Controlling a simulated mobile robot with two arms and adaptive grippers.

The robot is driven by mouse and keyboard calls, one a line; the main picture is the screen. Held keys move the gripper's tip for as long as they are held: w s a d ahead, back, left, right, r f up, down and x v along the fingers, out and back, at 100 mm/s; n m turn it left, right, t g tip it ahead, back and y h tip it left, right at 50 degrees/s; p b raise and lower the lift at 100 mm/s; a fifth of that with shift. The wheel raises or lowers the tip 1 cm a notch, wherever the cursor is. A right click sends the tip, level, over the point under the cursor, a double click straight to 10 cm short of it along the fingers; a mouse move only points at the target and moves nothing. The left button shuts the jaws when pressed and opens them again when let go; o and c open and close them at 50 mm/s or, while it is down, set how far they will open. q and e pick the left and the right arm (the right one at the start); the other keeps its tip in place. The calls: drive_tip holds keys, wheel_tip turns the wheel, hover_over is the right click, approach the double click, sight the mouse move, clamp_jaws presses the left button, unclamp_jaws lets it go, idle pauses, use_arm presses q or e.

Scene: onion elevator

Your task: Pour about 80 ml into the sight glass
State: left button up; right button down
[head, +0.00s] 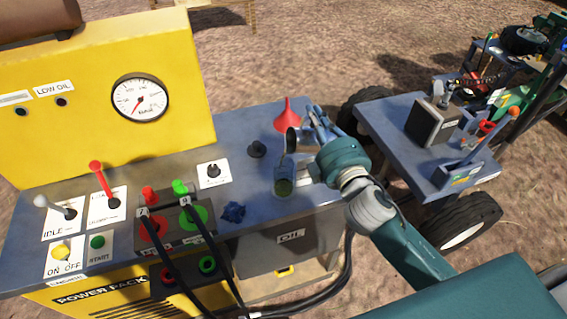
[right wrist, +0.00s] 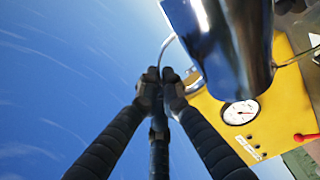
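A shiny metal jug (head: 301,141) is in my right gripper (head: 318,128) above the back right of the deck. A greenish cylinder, apparently the sight glass (head: 284,184), stands on the deck just below the jug. No stream of liquid shows, and the contents of both are not clear. My left gripper is out of view.
A red funnel (head: 287,116) stands behind the jug. The yellow panel (head: 190,90) with a gauge (head: 140,98) rises at left. A cart (head: 385,112) stands at right.

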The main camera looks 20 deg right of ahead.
drive_tip(key=shift+a+f+n, duration=0.1)
drive_tip(key=shift+a+n, duration=0.4)
drive_tip(key=shift+n, duration=0.1)
idle(1.1)
drive_tip(key=shift+a+r+n+p, duration=0.3)
drive_tip(key=shift+a+n+p, duration=0.4)
drive_tip(key=shift+p, duration=0.1)
idle(0.5)
drive_tip(key=d+f+m+b, duration=0.1)
drive_tip(key=d+b, duration=0.1)
drive_tip(key=shift+f+m+b, duration=0.2)
drive_tip(key=shift+m+b, duration=0.1)
drive_tip(key=shift+m, duration=0.1)
drive_tip(key=shift+d+r+m+p, duration=0.55)
drive_tip(key=shift+d+r+m, duration=0.25)
drive_tip(key=shift+m, duration=0.3)
drive_tip(key=shift+d, duration=0.15)
